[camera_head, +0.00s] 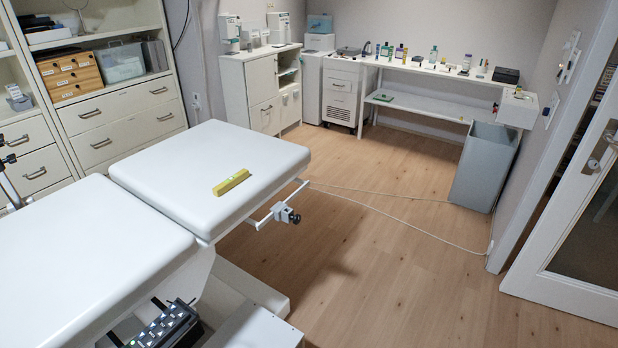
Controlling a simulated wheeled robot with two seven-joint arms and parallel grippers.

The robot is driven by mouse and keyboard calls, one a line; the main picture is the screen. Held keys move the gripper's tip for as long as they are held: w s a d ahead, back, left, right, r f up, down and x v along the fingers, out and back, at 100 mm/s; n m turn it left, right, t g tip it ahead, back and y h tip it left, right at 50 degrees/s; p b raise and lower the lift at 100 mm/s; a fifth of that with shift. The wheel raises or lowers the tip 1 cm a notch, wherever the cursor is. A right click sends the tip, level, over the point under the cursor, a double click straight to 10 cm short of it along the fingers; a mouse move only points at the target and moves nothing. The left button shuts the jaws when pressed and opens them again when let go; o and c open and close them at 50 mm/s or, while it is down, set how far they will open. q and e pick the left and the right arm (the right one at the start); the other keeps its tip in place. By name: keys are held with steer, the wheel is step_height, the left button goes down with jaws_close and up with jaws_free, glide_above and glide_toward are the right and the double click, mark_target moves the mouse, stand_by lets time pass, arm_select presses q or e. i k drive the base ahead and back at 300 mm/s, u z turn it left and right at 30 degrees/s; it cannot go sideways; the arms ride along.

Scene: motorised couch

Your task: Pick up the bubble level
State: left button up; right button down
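The bubble level (231,182) is a small yellow bar with a greenish patch near its middle. It lies flat on the white padded far section (190,150) of the couch, close to that section's right side. Nothing touches it from above and it is fully visible. Neither of my grippers shows in the head view.
The couch's near section (80,255) fills the lower left. A rail clamp with a black knob (287,214) juts from the couch's right side. A white cable (400,229) crosses the wooden floor near a grey bin (484,168). The floor (400,280) right of the couch is otherwise clear.

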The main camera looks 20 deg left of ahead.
mark_target(232, 182)
steer(key=z, duration=0.2)
steer(key=i, duration=4.15)
steer(key=u, duration=1.8)
steer(key=i, duration=3.35)
steer(key=u, duration=4.05)
